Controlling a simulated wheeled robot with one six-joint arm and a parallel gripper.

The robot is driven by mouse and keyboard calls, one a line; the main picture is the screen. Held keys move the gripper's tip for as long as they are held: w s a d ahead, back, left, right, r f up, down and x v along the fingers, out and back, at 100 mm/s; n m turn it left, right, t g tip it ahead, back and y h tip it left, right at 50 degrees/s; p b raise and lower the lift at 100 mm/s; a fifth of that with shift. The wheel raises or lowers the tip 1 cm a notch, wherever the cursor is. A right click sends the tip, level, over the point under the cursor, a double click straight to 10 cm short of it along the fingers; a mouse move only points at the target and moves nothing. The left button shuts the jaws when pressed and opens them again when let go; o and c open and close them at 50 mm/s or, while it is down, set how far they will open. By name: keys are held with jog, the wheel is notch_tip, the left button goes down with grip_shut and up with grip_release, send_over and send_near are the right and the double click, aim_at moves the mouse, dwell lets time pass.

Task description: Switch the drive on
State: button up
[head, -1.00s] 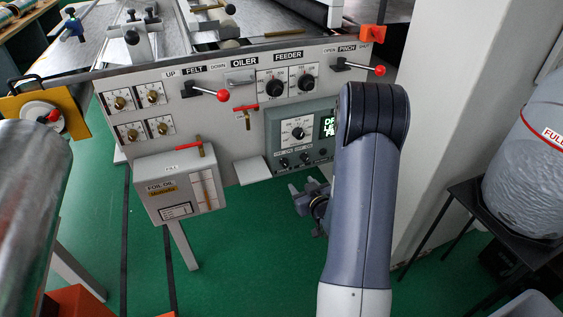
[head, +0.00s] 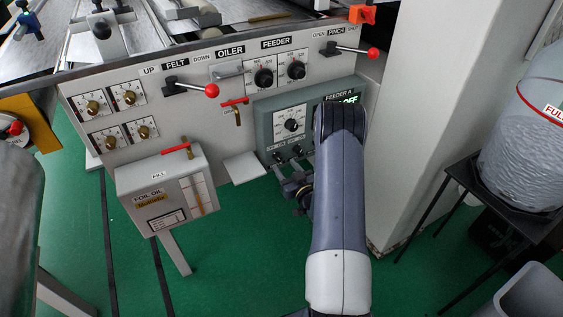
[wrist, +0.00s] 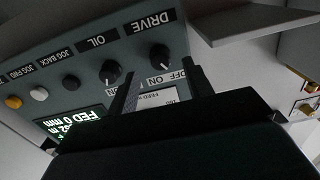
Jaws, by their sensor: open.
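In the head view my gripper (head: 295,186) is just below the box, partly hidden.
The oil knob (wrist: 110,72) is close beside the drive knob, with jog buttons (wrist: 38,94) farther left. A grey ledge (wrist: 245,22) juts out near the panel. The foil oil box (head: 160,190) stands left; a white column (head: 430,110) stands right.

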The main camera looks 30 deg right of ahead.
aim_at(280, 160)
jog(key=shift+w+a, duration=0.1)
jog(key=shift+w, duration=1.65)
jog(key=c, duration=1)
